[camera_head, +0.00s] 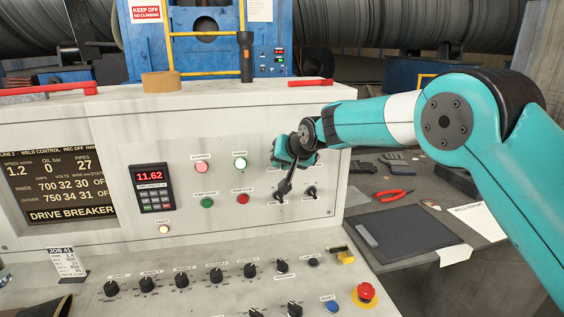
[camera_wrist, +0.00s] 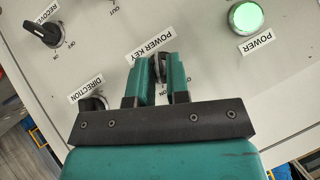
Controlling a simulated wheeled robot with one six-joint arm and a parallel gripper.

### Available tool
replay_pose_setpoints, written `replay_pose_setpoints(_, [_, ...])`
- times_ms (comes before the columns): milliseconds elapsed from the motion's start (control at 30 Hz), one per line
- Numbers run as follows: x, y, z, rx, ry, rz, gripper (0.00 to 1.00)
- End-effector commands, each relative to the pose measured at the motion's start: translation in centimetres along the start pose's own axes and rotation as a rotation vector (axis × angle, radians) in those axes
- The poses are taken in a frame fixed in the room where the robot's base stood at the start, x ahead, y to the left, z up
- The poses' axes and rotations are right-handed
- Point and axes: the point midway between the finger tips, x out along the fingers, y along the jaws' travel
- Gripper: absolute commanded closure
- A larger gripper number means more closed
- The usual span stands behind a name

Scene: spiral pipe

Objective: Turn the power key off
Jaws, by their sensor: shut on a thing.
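The power key (camera_wrist: 158,69) shows in the wrist view as a dark key between the two teal fingers of my gripper (camera_wrist: 160,58). The fingers are shut on it, one on each side. The POWER KEY label (camera_wrist: 147,43) lies just beyond the fingertips. The key's small position marks are mostly covered, so its setting cannot be read. In the head view my gripper (camera_head: 284,155) is at the upper right of the white panel and hides the key. The power lamp (camera_head: 240,164) is lit green and also shows in the wrist view (camera_wrist: 245,17).
The direction knob (camera_wrist: 95,103) is close beside my gripper, partly covered. The recovery knob (camera_wrist: 42,30) is farther left in the wrist view. A lit red lamp (camera_head: 200,167) and keypad (camera_head: 152,187) are on the panel. A red emergency button (camera_head: 365,292) stands on the lower desk.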

Motion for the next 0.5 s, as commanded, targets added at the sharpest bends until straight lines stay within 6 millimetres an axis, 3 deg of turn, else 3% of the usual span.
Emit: replay_pose_setpoints(500, [0.0,-0.82,0.06,-0.328,-0.002,0.326,1.0])
